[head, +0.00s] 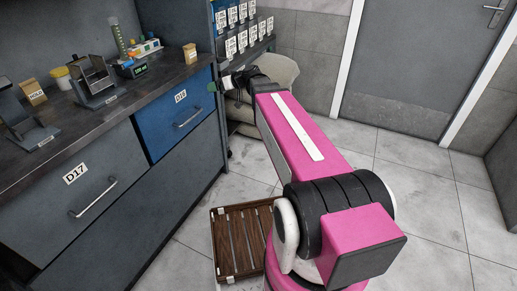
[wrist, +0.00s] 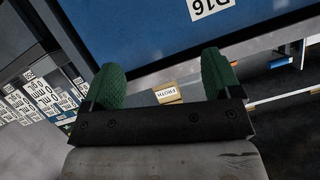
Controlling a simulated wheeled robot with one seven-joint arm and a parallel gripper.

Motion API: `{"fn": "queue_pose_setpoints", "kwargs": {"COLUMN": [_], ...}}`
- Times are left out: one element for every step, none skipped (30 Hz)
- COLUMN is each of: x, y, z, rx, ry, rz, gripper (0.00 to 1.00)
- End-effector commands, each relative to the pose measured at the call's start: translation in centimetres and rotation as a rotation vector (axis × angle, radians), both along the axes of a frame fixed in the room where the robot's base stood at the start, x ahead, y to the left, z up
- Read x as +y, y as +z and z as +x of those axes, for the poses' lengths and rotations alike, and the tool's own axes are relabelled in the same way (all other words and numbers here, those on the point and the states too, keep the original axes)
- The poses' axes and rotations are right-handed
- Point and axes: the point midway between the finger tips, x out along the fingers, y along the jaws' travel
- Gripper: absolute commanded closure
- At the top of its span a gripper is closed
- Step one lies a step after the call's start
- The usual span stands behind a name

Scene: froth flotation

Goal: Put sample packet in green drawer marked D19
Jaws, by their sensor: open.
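My gripper (head: 218,84) is at the far end of my pink arm, beside the right end of the counter and the blue drawer. In the wrist view its two green fingers (wrist: 160,78) stand wide apart with nothing held between them. A small tan labelled packet (head: 190,53) stands near the counter's right end, and another (head: 33,92) stands at the left. A tan item labelled FROTH (wrist: 167,93) shows beyond the fingers in the wrist view. I cannot tell which is the sample packet. No green drawer marked D19 is in view.
Labelled packets (head: 236,42) fill a rack behind. A wooden slatted crate (head: 240,206) is on the floor. Floor at right is clear.

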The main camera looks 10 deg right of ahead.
Motion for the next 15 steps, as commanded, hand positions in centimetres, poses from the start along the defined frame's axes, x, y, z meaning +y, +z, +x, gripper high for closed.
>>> {"fn": "queue_pose_setpoints", "kwargs": {"x": [-0.4, -0.8, -1.3, -1.8, -2.3, -3.1, -3.7, -4.4, -5.4, -6.2, -7.0, -8.0, -8.8, -9.5, -10.4], "y": [-2.5, -4.0, -6.0, -7.5, -9.0, -10.9, -12.3, -13.5, -15.2, -16.3, -17.3, -18.5, -19.2, -19.9, -20.6], "z": [-1.9, -2.8, -4.1, -5.1, -6.2, -7.7, -8.8, -9.9, -11.5, -12.6, -13.7, -15.1, -16.0, -16.9, -17.9], "rx": [0.09, 0.148, 0.227, 0.287, 0.348, 0.429, 0.487, 0.544, 0.617, 0.668, 0.714, 0.772, 0.808, 0.841, 0.878], "ry": [-0.01, -0.02, -0.037, -0.055, -0.075, -0.108, -0.136, -0.165, -0.211, -0.247, -0.285, -0.337, -0.377, -0.415, -0.463], "rz": [-0.043, -0.07, -0.109, -0.141, -0.174, -0.22, -0.256, -0.292, -0.341, -0.378, -0.415, -0.463, -0.495, -0.528, -0.567], "gripper": [0.16, 0.16, 0.16, 0.16, 0.16, 0.16, 0.16, 0.16, 0.16, 0.16, 0.16, 0.16, 0.16, 0.16, 0.16]}}
